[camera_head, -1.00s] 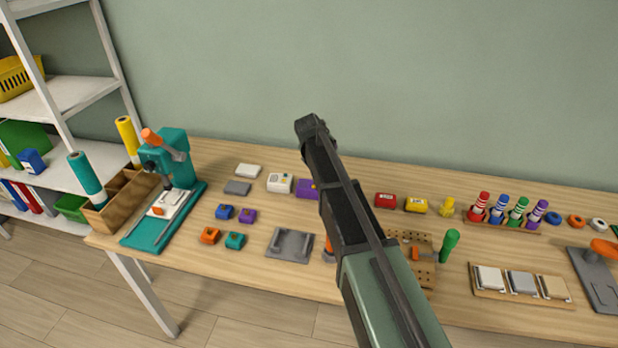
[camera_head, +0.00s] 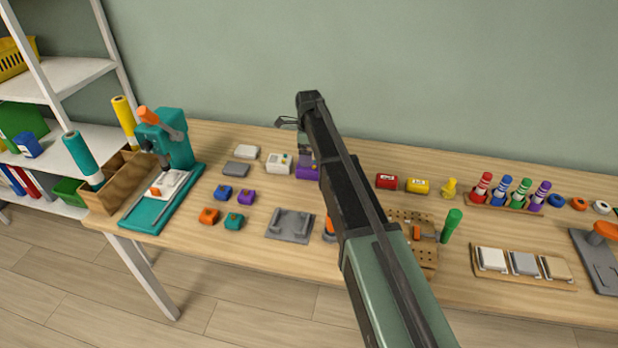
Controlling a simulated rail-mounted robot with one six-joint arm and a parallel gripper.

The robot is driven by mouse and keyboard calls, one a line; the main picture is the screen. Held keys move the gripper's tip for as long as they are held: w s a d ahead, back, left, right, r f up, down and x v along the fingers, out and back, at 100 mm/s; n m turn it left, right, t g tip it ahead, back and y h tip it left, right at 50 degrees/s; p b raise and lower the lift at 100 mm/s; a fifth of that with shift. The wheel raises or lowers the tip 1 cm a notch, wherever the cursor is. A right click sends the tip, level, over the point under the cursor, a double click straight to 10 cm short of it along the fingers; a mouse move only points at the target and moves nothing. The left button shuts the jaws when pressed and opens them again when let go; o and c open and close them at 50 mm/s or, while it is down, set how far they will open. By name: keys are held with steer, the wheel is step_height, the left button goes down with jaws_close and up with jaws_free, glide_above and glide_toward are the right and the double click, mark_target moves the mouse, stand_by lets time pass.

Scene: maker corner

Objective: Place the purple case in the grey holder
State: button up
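The purple case (camera_head: 307,171) sits on the table beside a white case, its right part hidden behind my arm. The grey holder (camera_head: 290,226) is a flat plate with raised parts, lying empty nearer the table's front edge. My gripper (camera_head: 289,122) is partly visible at the far end of my arm, above and behind the purple case in the picture. My own arm hides most of it, so its opening does not show. I see nothing held.
A white case (camera_head: 279,163) stands just left of the purple case. Small blue, purple, orange and teal blocks lie left of the holder. An orange item (camera_head: 329,229), partly hidden by my arm, stands close to the holder's right. A teal press (camera_head: 165,165) stands at the left.

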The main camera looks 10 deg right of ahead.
step_height(320, 180, down, 8)
steer(key=b, duration=0.6)
steer(key=shift+r, duration=0.25)
steer(key=shift+r+p, duration=0.3)
steer(key=c, duration=1.1)
step_height(320, 180, up, 20)
steer(key=p, duration=2)
steer(key=shift+s+r, duration=0.1)
